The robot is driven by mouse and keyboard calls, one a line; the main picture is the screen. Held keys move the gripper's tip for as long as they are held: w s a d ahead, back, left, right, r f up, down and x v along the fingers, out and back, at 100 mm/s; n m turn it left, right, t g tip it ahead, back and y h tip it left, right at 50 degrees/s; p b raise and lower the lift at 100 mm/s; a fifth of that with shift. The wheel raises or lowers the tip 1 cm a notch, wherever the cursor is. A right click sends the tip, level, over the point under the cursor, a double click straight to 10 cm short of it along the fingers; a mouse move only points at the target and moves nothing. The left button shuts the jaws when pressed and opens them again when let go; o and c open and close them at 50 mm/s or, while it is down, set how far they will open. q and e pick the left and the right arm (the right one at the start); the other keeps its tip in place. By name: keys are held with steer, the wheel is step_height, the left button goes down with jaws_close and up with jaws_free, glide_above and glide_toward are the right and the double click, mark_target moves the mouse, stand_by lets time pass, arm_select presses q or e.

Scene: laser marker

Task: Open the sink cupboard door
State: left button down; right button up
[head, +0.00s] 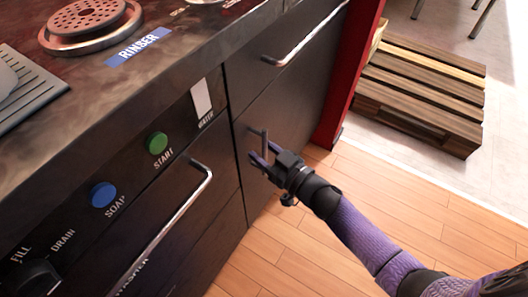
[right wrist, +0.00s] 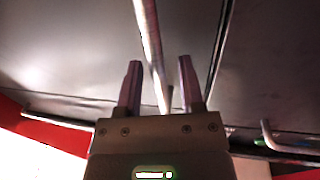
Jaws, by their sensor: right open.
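The dark cupboard door (head: 292,122) is in the middle of the head view, below the counter, and looks closed. Its short vertical metal handle (head: 264,136) is near the door's left edge. My right gripper (head: 263,154) is open at the handle's lower part. In the right wrist view, the handle bar (right wrist: 149,35) runs between the two purple fingers of my right gripper (right wrist: 160,75), with a gap on both sides. Whether a finger touches the bar cannot be told. My left gripper is not in view.
A horizontal handle (head: 305,37) is above the door. The washer panel (head: 112,262) with its long handle (head: 180,222) is to the left, with green (head: 156,143) and blue (head: 103,195) buttons. A wooden pallet (head: 425,85) lies beyond the red panel (head: 352,85). The wooden floor (head: 300,245) in front is clear.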

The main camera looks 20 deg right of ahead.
jaws_close()
stand_by(1.0)
stand_by(0.4)
